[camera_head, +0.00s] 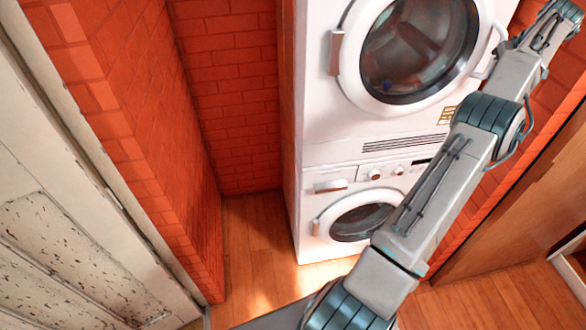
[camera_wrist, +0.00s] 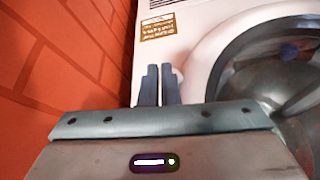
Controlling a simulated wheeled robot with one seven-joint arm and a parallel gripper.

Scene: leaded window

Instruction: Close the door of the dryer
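The upper of two stacked white machines, which I take as the dryer (camera_head: 310,110), has a large round door (camera_head: 425,98) with a white rim and dark glass. A hinge block (camera_head: 336,53) is on its left side. The door looks flush or nearly flush with the front; I cannot tell whether it is latched. In the wrist view the curved white rim (camera_wrist: 205,65) and dark glass are at the right. My gripper (camera_wrist: 159,70) has its two dark fingers together, nothing visible between them, their tips near the rim's edge. Contact cannot be told. The head view does not clearly show my gripper.
A second white machine (camera_head: 312,215) with a smaller round door stands below. Red brick walls (camera_head: 235,100) flank the stack closely. A pale worn door (camera_head: 60,220) is at left, a brown wooden panel (camera_head: 500,235) at right. Wooden floor (camera_head: 250,240) in front is clear.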

